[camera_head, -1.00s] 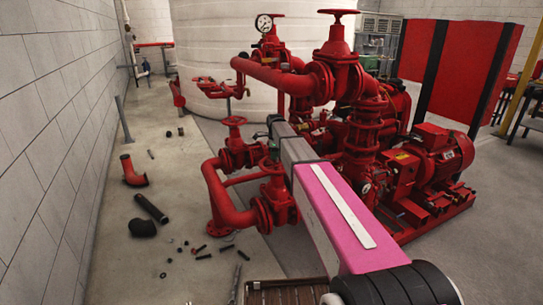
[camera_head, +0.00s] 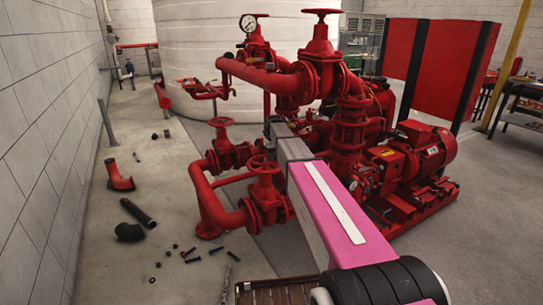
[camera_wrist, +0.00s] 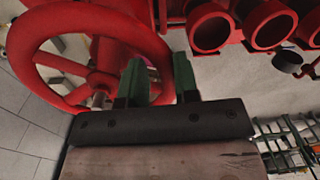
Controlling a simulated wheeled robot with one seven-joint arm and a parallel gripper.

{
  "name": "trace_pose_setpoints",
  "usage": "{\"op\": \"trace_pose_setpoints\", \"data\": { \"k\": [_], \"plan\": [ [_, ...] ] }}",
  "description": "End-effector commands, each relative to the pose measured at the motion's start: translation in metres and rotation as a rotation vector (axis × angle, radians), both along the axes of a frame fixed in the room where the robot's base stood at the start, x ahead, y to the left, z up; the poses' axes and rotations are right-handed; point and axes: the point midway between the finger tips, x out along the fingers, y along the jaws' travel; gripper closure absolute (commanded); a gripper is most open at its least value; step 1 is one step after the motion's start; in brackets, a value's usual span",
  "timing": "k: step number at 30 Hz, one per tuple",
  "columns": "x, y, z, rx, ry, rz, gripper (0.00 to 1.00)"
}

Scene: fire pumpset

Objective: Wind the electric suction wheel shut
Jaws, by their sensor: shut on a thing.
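In the wrist view, a red spoked handwheel (camera_wrist: 100,15) fills the upper left. My gripper (camera_wrist: 158,72) has green fingers at the wheel's right side and is shut on its rim; the exact contact is partly hidden behind the fingers. In the head view, my arm reaches forward to the red pipework, and my gripper is hidden there. Two small handwheels show left of the arm, a nearer one (camera_head: 264,165) and a farther one (camera_head: 221,122). I cannot tell from the head view which wheel is held.
A tall valve with a handwheel (camera_head: 320,13) and a pressure gauge (camera_head: 248,23) rise behind the arm. The red motor (camera_head: 425,145) stands right. Loose pipe pieces (camera_head: 138,212) and bolts lie on the left floor. A white tank (camera_head: 195,50) stands behind; open floor lies right.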

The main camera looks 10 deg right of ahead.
Motion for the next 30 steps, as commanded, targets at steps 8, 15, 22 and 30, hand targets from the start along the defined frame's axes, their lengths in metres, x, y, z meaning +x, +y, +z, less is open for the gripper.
{"op": "trace_pose_setpoints", "data": {
  "k": [8, 15, 22, 30],
  "plan": [
    [-0.0072, -0.007, 0.0003, 0.001, -0.005, -0.168, 1.0],
    [-0.0104, -0.0098, 0.0004, 0.001, -0.006, -0.238, 1.0],
    [-0.0104, -0.0106, 0.0005, 0.0, -0.007, -0.256, 1.0],
    [-0.0097, -0.0106, 0.0006, 0.0, -0.009, -0.256, 1.0]
  ]
}}
